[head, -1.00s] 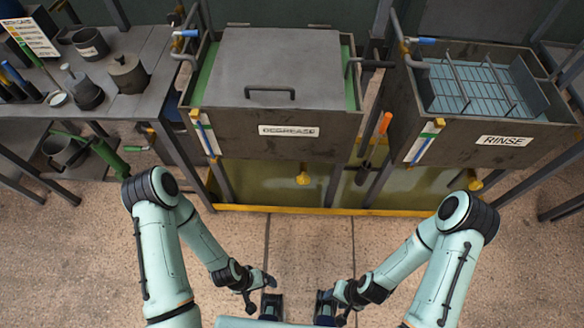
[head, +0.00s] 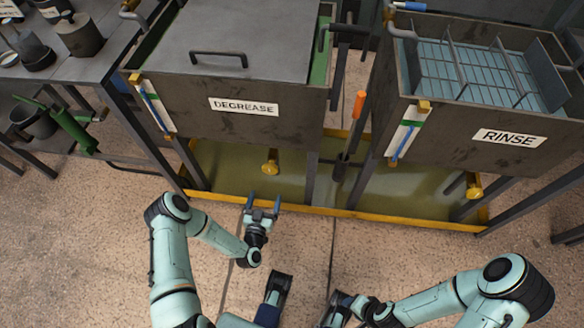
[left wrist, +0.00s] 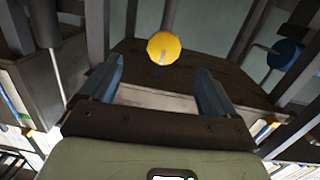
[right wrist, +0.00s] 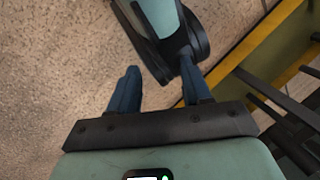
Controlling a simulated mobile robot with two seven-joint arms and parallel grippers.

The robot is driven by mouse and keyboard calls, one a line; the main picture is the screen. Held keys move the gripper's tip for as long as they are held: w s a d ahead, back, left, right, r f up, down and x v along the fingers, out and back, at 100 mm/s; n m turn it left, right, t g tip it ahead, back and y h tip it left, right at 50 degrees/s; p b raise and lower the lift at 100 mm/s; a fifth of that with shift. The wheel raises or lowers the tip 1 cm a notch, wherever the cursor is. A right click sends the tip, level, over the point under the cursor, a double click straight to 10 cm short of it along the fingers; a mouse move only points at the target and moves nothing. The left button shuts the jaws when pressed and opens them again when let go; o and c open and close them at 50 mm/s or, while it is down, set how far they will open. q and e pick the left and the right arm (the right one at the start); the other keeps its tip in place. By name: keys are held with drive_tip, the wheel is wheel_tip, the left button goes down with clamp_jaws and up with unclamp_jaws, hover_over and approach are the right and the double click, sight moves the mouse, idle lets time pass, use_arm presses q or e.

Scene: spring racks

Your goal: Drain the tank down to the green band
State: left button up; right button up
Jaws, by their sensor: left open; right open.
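The DEGREASE tank (head: 205,120) stands at the centre-left in the head view, with a grey lid. Its white sight gauge (head: 152,103) has a blue column and a small green mark; the exact level is too small to read. A yellow drain knob (head: 270,165) is below it. The RINSE tank (head: 455,132) is to the right, with a gauge (head: 408,133) and its own yellow knob (head: 474,188). My left gripper (head: 263,203) is open and empty, short of the DEGREASE knob. In the left wrist view, a yellow knob (left wrist: 163,48) shows beyond the fingertips. My right gripper (right wrist: 160,68) is open and empty.
A yellow-edged catch tray (head: 330,212) lies under both tanks. An orange-handled tool (head: 358,105) stands between them. A bench with pots (head: 80,38) is at the left, and a green can (head: 60,125) sits below. The floor in front is clear.

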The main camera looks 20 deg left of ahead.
sight(270, 172)
use_arm(q)
drive_tip(key=shift+t+y, duration=0.4)
drive_tip(key=shift+y, duration=0.1)
drive_tip(key=b+x, duration=0.1)
drive_tip(key=x, duration=0.5)
drive_tip(key=b+x, duration=0.2)
drive_tip(key=x, duration=0.5)
drive_tip(key=shift+a, duration=0.2)
drive_tip(key=shift+w+a, duration=0.1)
drive_tip(key=shift+w, duration=0.4)
use_arm(e)
drive_tip(key=w+d+f+t, duration=0.1)
drive_tip(key=w+d+f, duration=0.2)
drive_tip(key=w+f, duration=0.1)
drive_tip(key=shift+w+d+f+m+t+h, duration=0.2)
drive_tip(key=shift+w+m+t+h, duration=0.15)
drive_tip(key=shift+w, duration=0.4)
use_arm(q)
drive_tip(key=c, duration=1)
